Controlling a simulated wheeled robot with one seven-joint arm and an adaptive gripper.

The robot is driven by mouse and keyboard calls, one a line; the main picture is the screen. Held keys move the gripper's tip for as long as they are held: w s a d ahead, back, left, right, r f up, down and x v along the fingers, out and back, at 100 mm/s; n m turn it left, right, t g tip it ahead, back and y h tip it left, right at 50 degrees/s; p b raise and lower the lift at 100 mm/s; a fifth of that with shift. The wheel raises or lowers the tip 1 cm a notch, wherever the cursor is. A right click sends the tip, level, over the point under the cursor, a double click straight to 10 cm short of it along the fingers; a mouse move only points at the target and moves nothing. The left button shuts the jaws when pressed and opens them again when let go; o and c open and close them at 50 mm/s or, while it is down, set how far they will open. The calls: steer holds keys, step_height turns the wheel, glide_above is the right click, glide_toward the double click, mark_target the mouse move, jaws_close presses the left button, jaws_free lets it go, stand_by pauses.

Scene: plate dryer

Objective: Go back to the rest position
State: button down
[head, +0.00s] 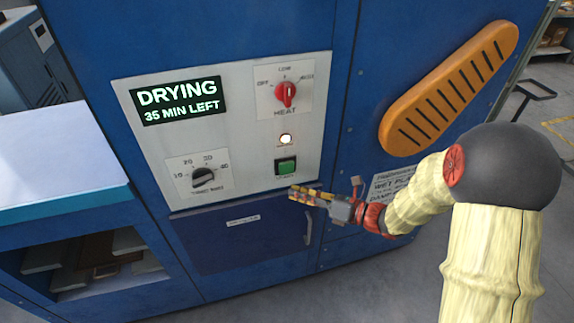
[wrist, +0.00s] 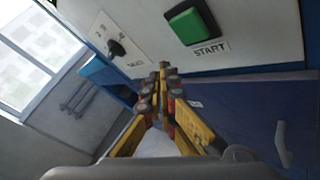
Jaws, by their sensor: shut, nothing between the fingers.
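My gripper (head: 293,192) is shut and empty, in front of the blue plate dryer just below the green start button (head: 286,167). In the wrist view the closed fingertips (wrist: 162,70) are below and left of the start button (wrist: 192,22). A small gap seems to lie between fingers and panel; contact cannot be told. The display (head: 178,101) reads "DRYING 35 MIN LEFT". The lamp (head: 286,140) above the button is lit. The black timer knob (head: 204,178) is at the panel's lower left.
A blue drawer or door (head: 230,240) with a handle (head: 308,228) is below the panel. An orange slotted vent (head: 448,90) protrudes at the right, close to my arm. A blue-edged table (head: 60,165) with a shelf stands at the left. Floor is free at lower right.

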steer(key=s+a+f+n+g+h, duration=0.1)
steer(key=s+f+n+g, duration=0.2)
steer(key=s+n, duration=0.2)
steer(key=s+f+n+g+h, duration=0.1)
steer(key=s+f+n+g, duration=0.15)
steer(key=s+n, duration=0.3)
steer(key=s+d+r+n+g+h, duration=0.1)
steer(key=s+d+n+g+h, duration=0.3)
steer(key=s+n, duration=0.5)
steer(key=s+d+r+n+t+h, duration=0.35)
steer(key=d+r+n+h, duration=0.25)
steer(key=d+n, duration=0.35)
steer(key=s+d+r+n+t+h, duration=0.1)
steer(key=r, duration=0.4)
steer(key=s+d+r+n+t+h, duration=0.1)
steer(key=d+r+t, duration=0.1)
steer(key=r, duration=0.4)
steer(key=shift+s+r+t, duration=0.3)
steer(key=shift+s, duration=0.05)
stand_by(3.6)
